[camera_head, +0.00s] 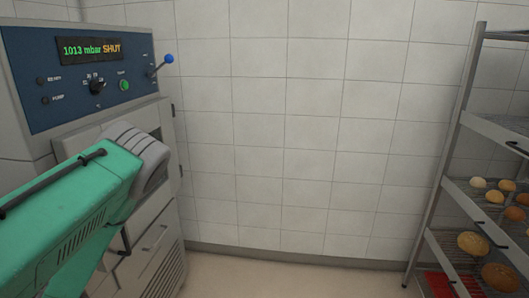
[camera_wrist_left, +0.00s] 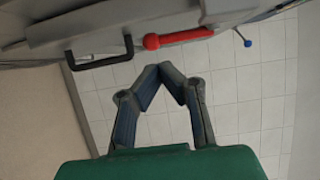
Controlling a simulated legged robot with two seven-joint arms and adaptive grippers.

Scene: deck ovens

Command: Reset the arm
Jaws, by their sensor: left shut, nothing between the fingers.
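My left arm (camera_head: 75,215) comes in from the left in the head view, green with a grey end, in front of the oven cabinet. Its fingers do not show there. In the left wrist view my left gripper (camera_wrist_left: 160,68) is shut and empty, its fingertips together in front of the tiled wall. The fingers are close below a red handle (camera_wrist_left: 178,38) and appear apart from it. My right gripper is in neither view.
The oven (camera_head: 82,75) stands at left, its display reading "1013 mbar SHUT", with a blue-knobbed lever (camera_head: 168,59). A black handle (camera_wrist_left: 98,62) shows in the wrist view. A rack (camera_head: 452,130) with breads stands at right. Floor between is clear.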

